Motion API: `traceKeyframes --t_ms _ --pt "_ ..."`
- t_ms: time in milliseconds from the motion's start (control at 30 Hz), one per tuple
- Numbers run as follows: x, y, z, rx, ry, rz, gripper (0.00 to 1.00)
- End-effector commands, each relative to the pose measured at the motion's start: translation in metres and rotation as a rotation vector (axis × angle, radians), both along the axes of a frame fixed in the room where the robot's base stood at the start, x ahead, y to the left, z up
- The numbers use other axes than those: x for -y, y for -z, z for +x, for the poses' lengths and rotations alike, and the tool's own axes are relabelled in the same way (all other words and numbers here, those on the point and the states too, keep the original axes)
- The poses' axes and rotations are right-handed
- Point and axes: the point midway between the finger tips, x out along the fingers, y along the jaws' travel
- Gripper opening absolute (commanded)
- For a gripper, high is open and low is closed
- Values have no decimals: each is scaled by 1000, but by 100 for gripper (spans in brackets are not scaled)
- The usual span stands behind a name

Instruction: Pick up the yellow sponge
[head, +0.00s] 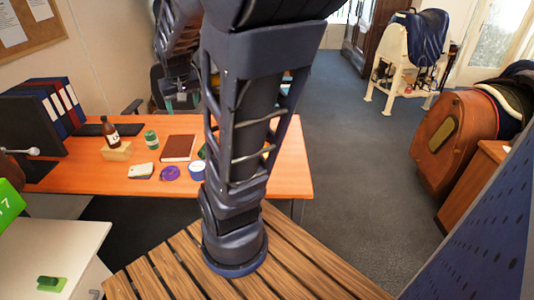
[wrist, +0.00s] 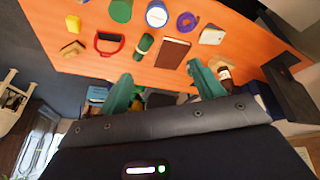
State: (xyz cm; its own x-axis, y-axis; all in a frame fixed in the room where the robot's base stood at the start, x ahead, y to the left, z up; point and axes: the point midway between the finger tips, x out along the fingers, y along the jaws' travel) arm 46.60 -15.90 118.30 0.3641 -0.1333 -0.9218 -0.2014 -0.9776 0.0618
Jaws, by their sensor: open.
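My gripper (wrist: 162,88) is open, its two green fingers apart and angled over the far side of the orange desk. It also shows at the desk's far edge in the head view (head: 182,101), partly behind my arm. In the wrist view, a small yellow-orange block (wrist: 72,48) lies near the desk's left end, well away from the fingers. It looks most like the yellow sponge, but it is too small to be sure. In the head view my arm covers that part of the desk. No object is clearly held between the fingers.
On the desk (wrist: 262,38) are a yellow cylinder (wrist: 73,23), a red-handled item (wrist: 108,43), a green roll (wrist: 144,46), a brown book (wrist: 173,53), a purple ring (wrist: 187,21) and a brown bottle (head: 111,134). Binders (head: 62,98) stand left. Open carpet lies right of the desk.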

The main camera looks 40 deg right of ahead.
Motion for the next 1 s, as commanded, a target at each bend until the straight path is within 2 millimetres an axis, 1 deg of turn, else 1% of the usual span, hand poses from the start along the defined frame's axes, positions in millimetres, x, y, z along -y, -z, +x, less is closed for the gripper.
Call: traceKeyframes --t_ms 33,200,333,500,567,733,867,1000 --pt "14 9 9 -9 28 -3 66" --pt "59 35 32 -16 104 -16 66" --pt "95 59 45 -20 161 -20 66" --pt "145 93 54 -25 231 -21 66" --pt "162 105 55 -25 256 -20 66" --pt "211 144 53 -24 325 -11 66" --pt "248 176 45 -21 378 0 66" --pt "285 211 32 -11 436 14 66"
